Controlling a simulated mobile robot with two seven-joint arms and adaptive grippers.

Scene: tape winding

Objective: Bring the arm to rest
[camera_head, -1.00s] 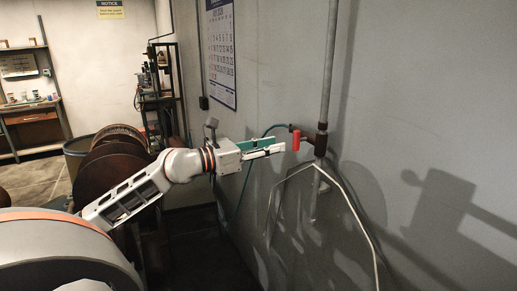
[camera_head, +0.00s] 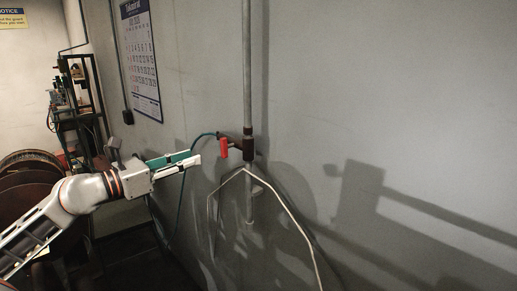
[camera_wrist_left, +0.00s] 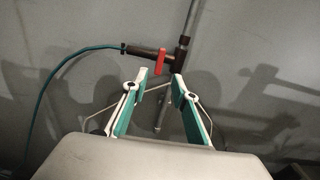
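My left gripper (camera_head: 193,160) reaches in from the left, and its white and green fingers point toward a valve with a red handle (camera_head: 224,148) on the wall pipe. The left wrist view shows the two fingers (camera_wrist_left: 161,84) apart with nothing between them. The red handle (camera_wrist_left: 161,62) stands beyond the fingertips, and a small gap shows between them in the head view. My right gripper is not in either view.
A grey vertical pipe (camera_head: 247,70) runs down the wall. A teal hose (camera_head: 184,185) hangs from the valve. A pale bent line (camera_head: 285,205) lies below it. A calendar (camera_head: 141,58) and a rack (camera_head: 80,115) are at left. The right wall is bare.

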